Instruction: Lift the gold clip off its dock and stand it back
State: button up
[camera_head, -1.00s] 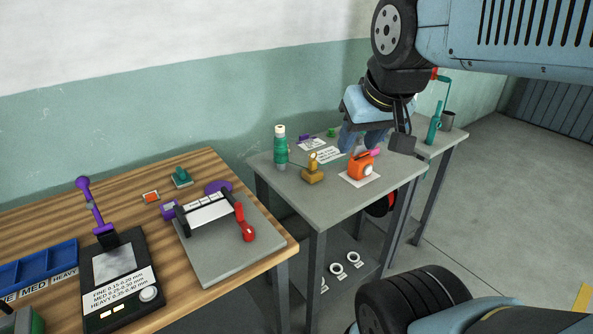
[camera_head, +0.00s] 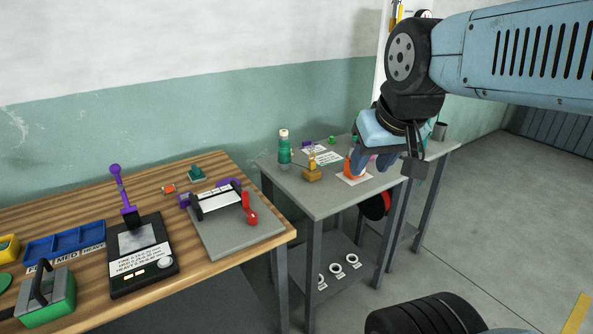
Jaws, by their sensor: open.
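A small gold clip-like piece (camera_head: 312,172) stands upright on the grey side table (camera_head: 310,203), with a squat base and a thin top. I cannot make out where the clip ends and its dock begins. My gripper (camera_head: 388,163) is to the right of it, above the table's right part, pointing down.
A green bottle (camera_head: 284,149) stands left of the gold piece. White labels (camera_head: 322,156) lie behind it. The wooden bench (camera_head: 212,282) on the left holds a purple-handled device (camera_head: 128,212), a blue tray (camera_head: 62,242) and a grey plate (camera_head: 235,236).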

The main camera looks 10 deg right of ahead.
aim_at(313, 162)
jog(key=z, duration=0.2)
jog(key=i, duration=0.9)
jog(key=u, duration=0.1)
